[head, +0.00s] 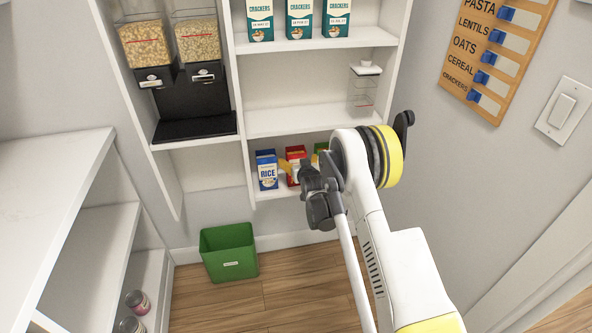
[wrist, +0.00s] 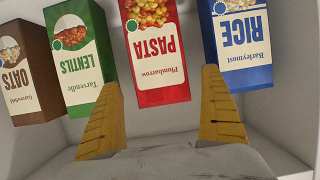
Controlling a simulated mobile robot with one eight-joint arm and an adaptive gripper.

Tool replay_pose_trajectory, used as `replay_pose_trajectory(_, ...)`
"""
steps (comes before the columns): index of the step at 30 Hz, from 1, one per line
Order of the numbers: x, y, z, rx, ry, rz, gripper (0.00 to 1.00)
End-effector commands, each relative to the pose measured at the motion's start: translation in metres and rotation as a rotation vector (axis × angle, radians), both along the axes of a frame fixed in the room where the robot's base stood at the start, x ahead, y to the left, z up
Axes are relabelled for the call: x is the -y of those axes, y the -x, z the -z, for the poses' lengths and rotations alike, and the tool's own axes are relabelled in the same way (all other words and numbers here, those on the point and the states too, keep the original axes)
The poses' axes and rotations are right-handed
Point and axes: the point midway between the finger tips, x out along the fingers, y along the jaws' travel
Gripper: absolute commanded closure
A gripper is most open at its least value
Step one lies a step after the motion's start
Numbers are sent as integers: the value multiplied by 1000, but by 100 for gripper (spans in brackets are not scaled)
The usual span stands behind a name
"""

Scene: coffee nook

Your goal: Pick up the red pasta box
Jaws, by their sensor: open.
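The red pasta box (wrist: 155,60) stands on the lowest shelf, upside down in the wrist view and directly ahead of my gripper. In the head view the red box (head: 294,158) shows partly, behind my gripper (head: 295,172). In the wrist view my gripper (wrist: 160,115) is open and empty. Its yellow fingers are spread wide, one near the green lentils box and one near the blue rice box. The pasta box's lower front lies between the finger directions, and I cannot tell how far the fingertips are from it.
A blue rice box (wrist: 240,40) and a green lentils box (wrist: 82,55) flank the pasta box closely. A brown oats box (wrist: 30,75) stands beyond the lentils. The shelf above (head: 285,120) limits height. A green bin (head: 229,252) stands on the floor below.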

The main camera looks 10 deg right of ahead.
Motion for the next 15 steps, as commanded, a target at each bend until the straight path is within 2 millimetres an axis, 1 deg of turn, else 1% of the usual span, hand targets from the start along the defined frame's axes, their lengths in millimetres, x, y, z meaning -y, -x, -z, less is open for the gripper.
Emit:
replay_pose_trajectory(1,-1,-8,10,0,0,0,7)
replay_pose_trajectory(6,-1,-28,15,0,0,0,7)
replay_pose_trajectory(9,-1,-32,15,0,0,0,7)
replay_pose_trajectory(14,-1,-32,14,0,-1,0,7)
replay_pose_trajectory(15,-1,-32,14,0,-1,0,13)
